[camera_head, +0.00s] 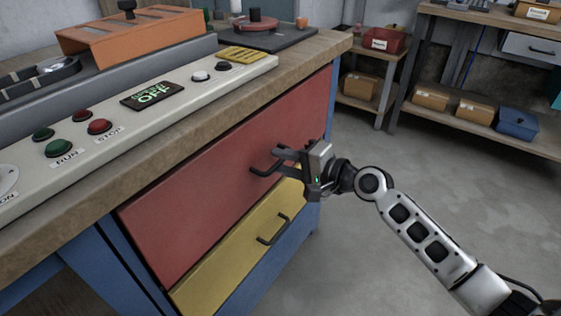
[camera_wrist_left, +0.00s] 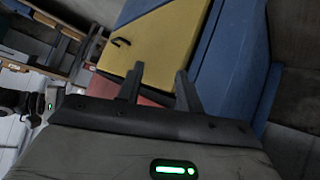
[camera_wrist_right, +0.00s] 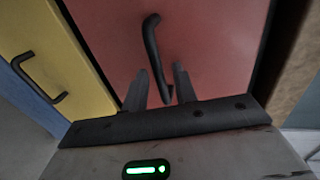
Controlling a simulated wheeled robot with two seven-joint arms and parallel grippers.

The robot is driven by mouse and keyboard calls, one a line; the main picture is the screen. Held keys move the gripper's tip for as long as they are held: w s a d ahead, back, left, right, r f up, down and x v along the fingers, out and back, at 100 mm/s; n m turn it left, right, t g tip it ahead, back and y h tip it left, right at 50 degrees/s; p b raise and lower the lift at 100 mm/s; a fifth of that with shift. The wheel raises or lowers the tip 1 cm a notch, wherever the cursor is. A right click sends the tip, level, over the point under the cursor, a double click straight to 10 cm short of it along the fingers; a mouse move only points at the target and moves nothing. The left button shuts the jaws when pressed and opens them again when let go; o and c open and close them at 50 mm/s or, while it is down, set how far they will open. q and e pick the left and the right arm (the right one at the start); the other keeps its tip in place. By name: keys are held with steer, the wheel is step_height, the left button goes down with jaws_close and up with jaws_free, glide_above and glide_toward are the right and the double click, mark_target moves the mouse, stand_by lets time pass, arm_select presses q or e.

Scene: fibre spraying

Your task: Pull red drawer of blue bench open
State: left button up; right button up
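The blue bench (camera_head: 128,262) has a wide red drawer (camera_head: 200,205) above a yellow drawer (camera_head: 235,262). The red drawer front looks flush with the bench and has a dark bar handle (camera_head: 268,168). My right gripper (camera_head: 280,158) is at this handle. In the right wrist view its two fingers (camera_wrist_right: 160,78) are apart, with the lower part of the handle (camera_wrist_right: 150,45) between them; I cannot tell whether they touch it. My left gripper (camera_wrist_left: 158,75) is open and empty, facing the bench's yellow and red fronts; it is outside the head view.
The yellow drawer's handle (camera_head: 273,230) lies below the red one. A control panel (camera_head: 115,125) with buttons and an orange box (camera_head: 135,35) stand on the worktop. Shelves with cardboard boxes (camera_head: 430,97) stand at the back right. The floor (camera_head: 390,170) before the drawers looks clear.

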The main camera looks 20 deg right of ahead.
steer(key=shift+w+a+f, duration=0.1)
steer(key=shift+w+a, duration=0.3)
steer(key=shift+w, duration=0.1)
jaws_close()
steer(key=shift+d, duration=0.1)
